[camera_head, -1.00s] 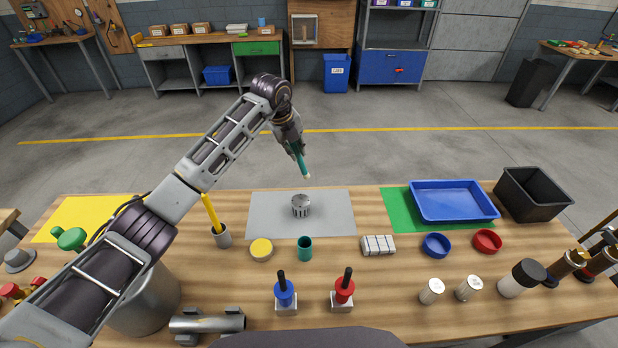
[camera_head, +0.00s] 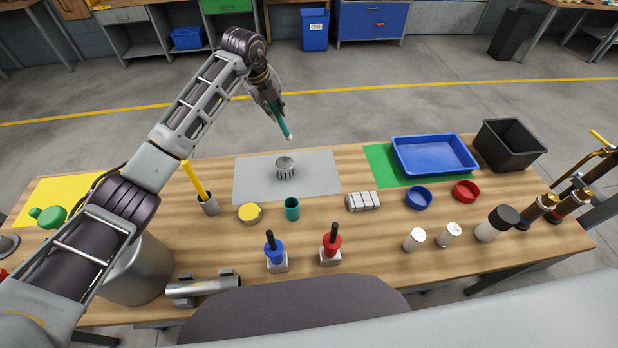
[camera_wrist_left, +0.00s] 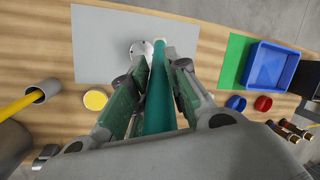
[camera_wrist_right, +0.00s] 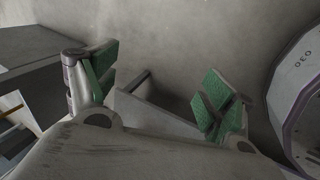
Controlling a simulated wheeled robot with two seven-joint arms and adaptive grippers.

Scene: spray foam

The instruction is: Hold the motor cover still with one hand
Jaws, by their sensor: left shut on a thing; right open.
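The motor cover appears to be the small grey slotted cylinder (camera_head: 285,168) upright on the grey mat (camera_head: 320,185). In the left wrist view it is partly hidden behind my left gripper; its pale round top (camera_wrist_left: 140,48) shows. My left gripper (camera_head: 272,102) is shut on a teal, pale-tipped stick (camera_head: 284,122). In the head view it is above the mat's far edge, with the stick apart from the cover. In the left wrist view the stick lies between the green pads of my left gripper (camera_wrist_left: 156,85). My right gripper (camera_wrist_right: 162,92) is open and empty, seen only in the right wrist view.
A teal cup (camera_head: 292,210), a yellow-topped tin (camera_head: 250,213) and a striped block (camera_head: 363,202) stand in front of the mat. Blue (camera_head: 276,250) and red (camera_head: 331,245) handled items stand nearer. A blue tray (camera_head: 432,155) and black bin (camera_head: 510,145) are at right.

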